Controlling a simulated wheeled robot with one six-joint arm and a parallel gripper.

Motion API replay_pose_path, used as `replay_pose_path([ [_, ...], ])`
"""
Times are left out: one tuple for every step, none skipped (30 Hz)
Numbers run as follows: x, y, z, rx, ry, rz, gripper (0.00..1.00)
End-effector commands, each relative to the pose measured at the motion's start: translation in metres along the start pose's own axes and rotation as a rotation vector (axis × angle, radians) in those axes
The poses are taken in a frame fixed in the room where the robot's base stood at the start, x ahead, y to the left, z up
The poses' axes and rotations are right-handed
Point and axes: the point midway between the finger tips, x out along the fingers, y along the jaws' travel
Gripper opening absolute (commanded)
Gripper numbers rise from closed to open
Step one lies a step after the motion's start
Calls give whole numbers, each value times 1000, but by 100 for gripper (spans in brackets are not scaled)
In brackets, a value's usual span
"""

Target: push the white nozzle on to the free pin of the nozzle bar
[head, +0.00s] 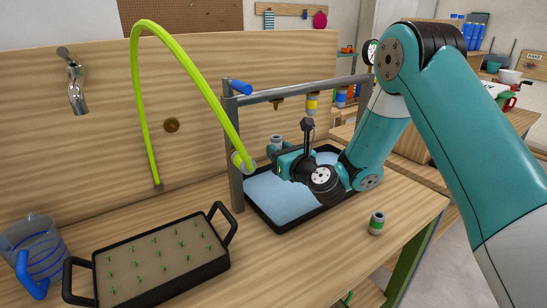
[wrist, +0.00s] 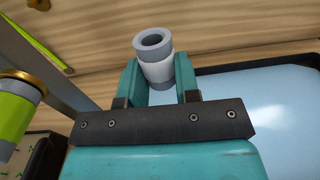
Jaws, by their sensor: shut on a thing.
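My gripper (head: 280,151) is shut on the white nozzle (head: 277,141), which stands roughly upright above the blue tray. The wrist view shows the white nozzle (wrist: 157,68) between both fingers, its grey open end facing up. The grey nozzle bar (head: 300,90) runs above and behind my gripper. A bare brass pin (head: 277,103) hangs under it, above the white nozzle and clearly apart from it. Further right on the bar hang a yellow-banded nozzle (head: 312,102) and a blue-banded nozzle (head: 341,97).
The bar's post (head: 235,150) and the lime hose (head: 190,72) are left of my gripper. The black-rimmed tray (head: 265,222) lies below. A green-banded nozzle (head: 376,222) stands on the bench at right. A seedling tray (head: 150,268) and blue jug (head: 32,245) stand at front left.

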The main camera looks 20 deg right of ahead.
Motion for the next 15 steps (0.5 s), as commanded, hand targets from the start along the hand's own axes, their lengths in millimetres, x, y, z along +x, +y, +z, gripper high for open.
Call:
replay_pose_path([
  [-1, 1, 1, -1, 0, 0, 0],
  [-1, 2, 2, -1, 0, 0, 0],
  [-1, 2, 4, -1, 0, 0, 0],
  [-1, 3, 6, -1, 0, 1, 0],
  [-1, 3, 8, 0, -1, 1, 0],
  [-1, 3, 10, 0, -1, 1, 0],
  [-1, 3, 12, 0, -1, 1, 0],
  [-1, 2, 15, 0, -1, 1, 0],
  [-1, 2, 18, 1, -1, 1, 0],
  [-1, 2, 21, 0, -1, 0, 0],
  [-1, 2, 24, 0, -1, 0, 0],
  [-1, 1, 28, 0, -1, -1, 0],
  [-1, 1, 31, -1, -1, -1, 0],
  [-1, 1, 34, -1, 0, -1, 0],
  [-1, 1, 38, -1, 0, -2, 0],
])
